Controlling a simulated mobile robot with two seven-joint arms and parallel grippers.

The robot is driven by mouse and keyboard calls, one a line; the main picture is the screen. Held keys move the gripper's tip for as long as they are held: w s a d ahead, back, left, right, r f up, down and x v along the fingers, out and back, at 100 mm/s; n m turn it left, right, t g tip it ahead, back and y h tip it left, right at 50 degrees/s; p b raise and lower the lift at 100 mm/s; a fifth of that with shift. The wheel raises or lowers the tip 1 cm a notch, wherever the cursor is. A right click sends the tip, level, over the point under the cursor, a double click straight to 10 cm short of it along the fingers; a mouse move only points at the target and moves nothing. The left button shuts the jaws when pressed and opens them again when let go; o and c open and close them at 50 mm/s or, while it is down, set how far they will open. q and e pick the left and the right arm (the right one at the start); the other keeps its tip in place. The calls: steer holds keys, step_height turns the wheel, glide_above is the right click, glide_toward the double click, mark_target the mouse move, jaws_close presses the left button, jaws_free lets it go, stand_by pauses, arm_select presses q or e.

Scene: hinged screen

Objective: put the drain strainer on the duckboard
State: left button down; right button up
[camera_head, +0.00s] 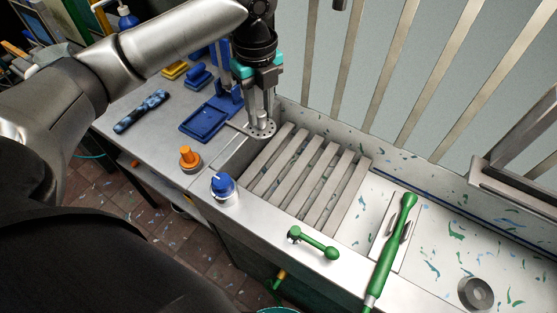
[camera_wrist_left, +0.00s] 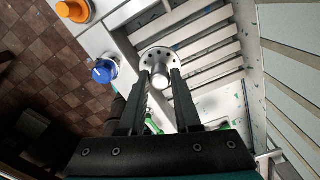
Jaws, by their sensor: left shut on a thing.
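The drain strainer (camera_head: 262,130) is a round grey metal disc with holes and an upright knob. My left gripper (camera_head: 263,110) is shut on its knob and holds it over the left end of the duckboard. In the left wrist view the strainer (camera_wrist_left: 155,56) hangs between the fingertips of the left gripper (camera_wrist_left: 160,74). The duckboard (camera_head: 329,188) is a grey slatted rack in the trough; its slats also show in the left wrist view (camera_wrist_left: 210,43). I cannot tell whether the strainer touches the slats. My right gripper is not in view.
A blue-topped knob (camera_head: 223,187), an orange knob (camera_head: 190,158) and a green-handled lever (camera_head: 315,243) stand along the near ledge. A green-handled tool (camera_head: 393,243) lies right of the duckboard. A blue tray (camera_head: 204,121) sits left. Metal bars (camera_head: 409,80) rise behind.

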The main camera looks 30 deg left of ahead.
mark_target(262, 125)
arm_select(q)
step_height(262, 125, down, 17)
steer(key=b, duration=0.2)
steer(key=shift+r+b, duration=0.2)
steer(key=shift+b, duration=0.2)
steer(key=c, duration=0.6)
jaws_free()
steer(key=shift+f, duration=0.1)
step_height(262, 125, up, 12)
steer(key=shift+r+p, duration=0.2)
steer(key=shift+p, duration=0.95)
